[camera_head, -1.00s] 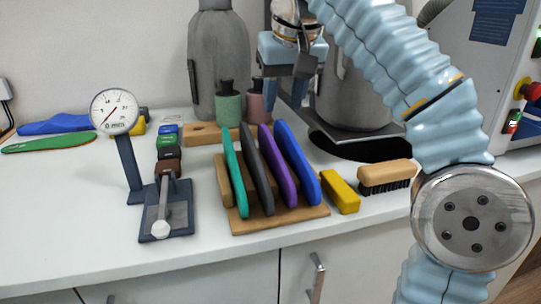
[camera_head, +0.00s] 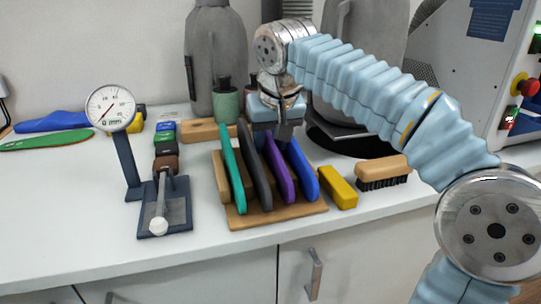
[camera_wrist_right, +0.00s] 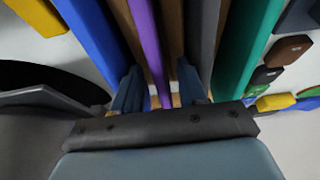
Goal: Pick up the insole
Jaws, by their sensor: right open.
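A wooden rack (camera_head: 245,219) holds several upright insoles: teal (camera_head: 233,180), dark grey (camera_head: 256,175), purple (camera_head: 280,175) and blue (camera_head: 303,173). My right gripper (camera_head: 280,135) is above the back part of the rack, pointing down, at the purple insole. In the right wrist view, the open fingers (camera_wrist_right: 160,92) stand on either side of the purple insole (camera_wrist_right: 148,45), with gaps beside it. The blue insole (camera_wrist_right: 92,30) and grey insole (camera_wrist_right: 203,40) lie just outside the fingers. Whether the fingers touch these neighbours I cannot tell. My left gripper is not in view.
A dial gauge (camera_head: 111,107) on a stand is left of the rack. A yellow block (camera_head: 339,188) and a brush (camera_head: 384,172) are to its right. Bottles (camera_head: 227,104) and a grey vessel (camera_head: 212,60) stand behind. Loose insoles (camera_head: 52,122) lie far left.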

